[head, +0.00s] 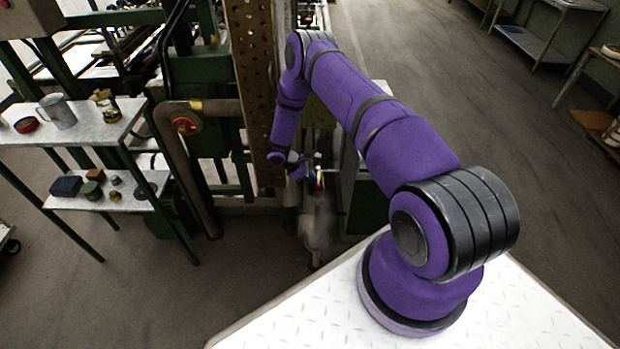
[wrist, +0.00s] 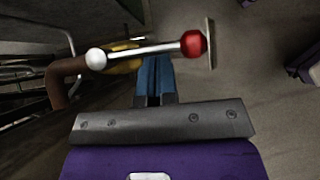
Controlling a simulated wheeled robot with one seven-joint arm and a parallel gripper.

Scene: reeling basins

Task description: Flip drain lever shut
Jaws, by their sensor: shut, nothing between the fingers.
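The drain lever (wrist: 150,50) is a shiny metal rod lying nearly level across the wrist view, with a white ball at its left end and a red ball at its right end. A yellow piece (wrist: 128,64) shows behind and under the rod. My gripper (wrist: 155,62) has its blue fingers together with nothing between them. Its fingertips are at the middle of the rod in the picture; I cannot tell whether they touch it. In the head view my gripper (head: 311,177) is small and partly hidden, beside specks of red and yellow near the machine.
A brown pipe (wrist: 62,82) runs left of the lever, and a thin plate (wrist: 210,43) stands just beyond the red ball. In the head view a rusty perforated post (head: 252,80) stands left of my arm. A shelf (head: 75,130) with cups and blocks is farther left. Open floor (head: 450,80) lies right.

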